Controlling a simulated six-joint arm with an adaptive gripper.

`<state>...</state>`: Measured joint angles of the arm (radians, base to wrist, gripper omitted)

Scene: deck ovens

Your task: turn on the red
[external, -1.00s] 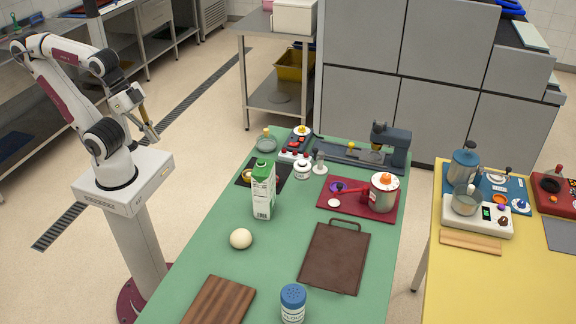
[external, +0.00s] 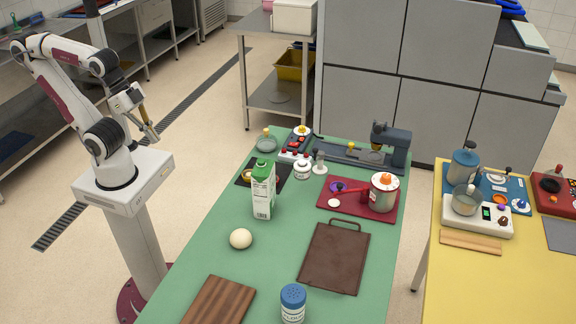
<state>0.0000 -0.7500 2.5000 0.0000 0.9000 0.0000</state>
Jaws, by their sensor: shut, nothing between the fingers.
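Several red things show. A red base (external: 328,208) on the right of the green table bears a steel pot with a red handle (external: 382,193); a purple part (external: 337,186) and a white round part (external: 334,203) sit at its left. A small red and dark device (external: 299,141) with a pale front stands at the table's far end. Another red unit (external: 556,200) with a black round top is on the yellow table at the right edge. My gripper (external: 153,136) is shut and empty, pointing down over the floor left of the green table, apart from all of these.
On the green table (external: 205,262) stand a green and white carton (external: 263,190), a white ball (external: 241,239), a brown tray (external: 335,260), a wooden board (external: 218,301) and a blue-topped shaker (external: 292,304). A dark machine (external: 396,145) is at the back. The table's left strip is clear.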

